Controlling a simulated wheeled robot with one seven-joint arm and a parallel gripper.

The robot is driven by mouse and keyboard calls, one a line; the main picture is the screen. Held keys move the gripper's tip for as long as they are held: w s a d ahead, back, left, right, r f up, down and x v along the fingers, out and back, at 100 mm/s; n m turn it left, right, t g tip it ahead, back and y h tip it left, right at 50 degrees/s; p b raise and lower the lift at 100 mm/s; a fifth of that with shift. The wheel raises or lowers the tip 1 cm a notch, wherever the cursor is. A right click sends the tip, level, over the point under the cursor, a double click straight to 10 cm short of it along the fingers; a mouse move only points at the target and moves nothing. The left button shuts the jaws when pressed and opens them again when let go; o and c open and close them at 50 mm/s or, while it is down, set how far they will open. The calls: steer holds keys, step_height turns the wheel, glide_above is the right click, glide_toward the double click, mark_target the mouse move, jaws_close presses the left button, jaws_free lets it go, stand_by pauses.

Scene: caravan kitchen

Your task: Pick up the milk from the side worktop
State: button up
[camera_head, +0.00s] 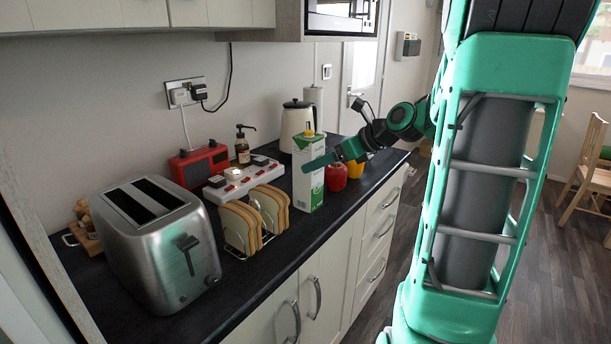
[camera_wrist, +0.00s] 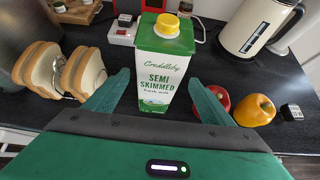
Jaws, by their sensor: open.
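The milk (camera_head: 309,182) is a green and white carton with a yellow cap, standing upright on the dark worktop (camera_head: 292,240). In the wrist view the carton (camera_wrist: 161,68) stands upright ahead of my gripper, its "semi skimmed" label facing me. My gripper (camera_wrist: 158,92) is open, with one green finger to the left of the carton and one to the right. In the head view my gripper (camera_head: 325,160) reaches in from the right and covers part of the carton. I cannot tell whether either finger touches it.
A toast rack (camera_head: 243,228) with bread slices is left of the carton. A red pepper (camera_head: 336,177) and a yellow pepper (camera_wrist: 254,110) are close on its right. Behind are a white socket strip (camera_head: 240,180), red radio (camera_head: 199,165) and kettle (camera_head: 296,120). A toaster (camera_head: 158,245) stands front left.

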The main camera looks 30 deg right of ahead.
steer(key=shift+a+r+x, duration=0.1)
steer(key=shift+r+x, duration=0.05)
steer(key=shift+x, duration=1.2)
steer(key=shift+a+r+x, duration=0.15)
steer(key=shift+x, duration=1.25)
steer(key=shift+w+r, duration=0.15)
jaws_close()
